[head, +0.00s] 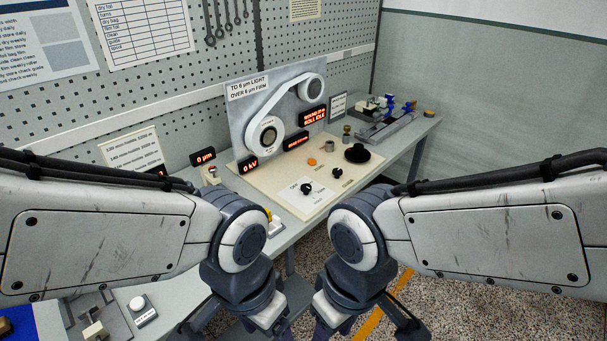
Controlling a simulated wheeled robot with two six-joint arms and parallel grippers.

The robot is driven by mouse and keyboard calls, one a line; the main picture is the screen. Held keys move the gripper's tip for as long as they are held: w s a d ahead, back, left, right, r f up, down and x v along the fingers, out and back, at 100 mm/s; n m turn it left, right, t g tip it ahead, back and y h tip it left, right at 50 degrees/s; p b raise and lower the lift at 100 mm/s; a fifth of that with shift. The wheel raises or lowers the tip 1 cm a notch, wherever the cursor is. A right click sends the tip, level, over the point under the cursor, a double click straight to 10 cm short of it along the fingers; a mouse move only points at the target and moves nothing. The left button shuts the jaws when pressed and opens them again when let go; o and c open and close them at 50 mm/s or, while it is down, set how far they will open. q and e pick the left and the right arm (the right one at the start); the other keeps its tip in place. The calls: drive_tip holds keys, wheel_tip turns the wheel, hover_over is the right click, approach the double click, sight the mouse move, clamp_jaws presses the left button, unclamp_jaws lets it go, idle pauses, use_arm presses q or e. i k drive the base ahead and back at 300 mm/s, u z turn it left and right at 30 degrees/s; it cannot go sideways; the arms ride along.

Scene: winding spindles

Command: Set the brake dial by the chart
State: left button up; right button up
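A black dial knob (307,188) sits on a white plate with small print too small to read, on the cream panel of the bench. A sign (247,87) above the machine reads "TO 6 µm LIGHT, OVER 6 µm FIRM". A small display (203,157) reads "0 µm". My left gripper (245,325) and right gripper (350,325) hang at the bottom edge of the head view, nearer than the dial and apart from it. Their fingertips are cut off, so their opening does not show.
Two white rollers with a film band (271,104) stand on a grey backplate. Another display (249,165) reads "0 kV". A black round knob (357,153) sits farther right on the panel. A fixture with blue parts (389,106) stands at the bench's far end.

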sight(305, 188)
drive_tip(key=u, duration=0.1)
drive_tip(key=k, duration=1.05)
drive_tip(key=z, duration=0.8)
drive_tip(key=i, duration=1.4)
drive_tip(key=u, duration=0.95)
drive_tip(key=i, duration=0.35)
drive_tip(key=u, duration=0.25)
